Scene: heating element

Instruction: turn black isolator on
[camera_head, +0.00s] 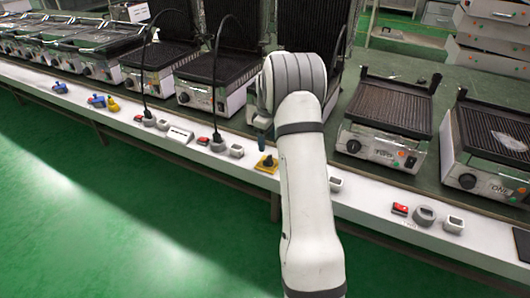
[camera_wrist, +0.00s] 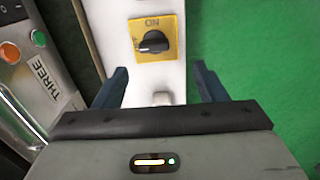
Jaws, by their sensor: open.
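The black isolator knob (camera_wrist: 153,42) sits on a square yellow plate (camera_wrist: 174,20) on the white ledge. Its handle lies roughly sideways in the wrist view, with a pale mark at its left end. An ON label, seen upside down, is at the plate's upper part. In the head view the isolator (camera_head: 267,163) lies just left of my arm. My gripper (camera_wrist: 160,84) is open and empty, its two blue fingers apart and short of the knob in the picture. In the head view only one blue finger (camera_head: 262,140) shows above the isolator; my arm hides the rest.
A white ledge (camera_head: 380,211) carries red switches (camera_head: 400,208) and grey sockets (camera_head: 424,215). Contact grills (camera_head: 385,130) stand behind it. A machine marked THREE (camera_wrist: 42,80) is at the left in the wrist view. Black cables hang left of my arm. The green floor (camera_head: 100,190) in front is clear.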

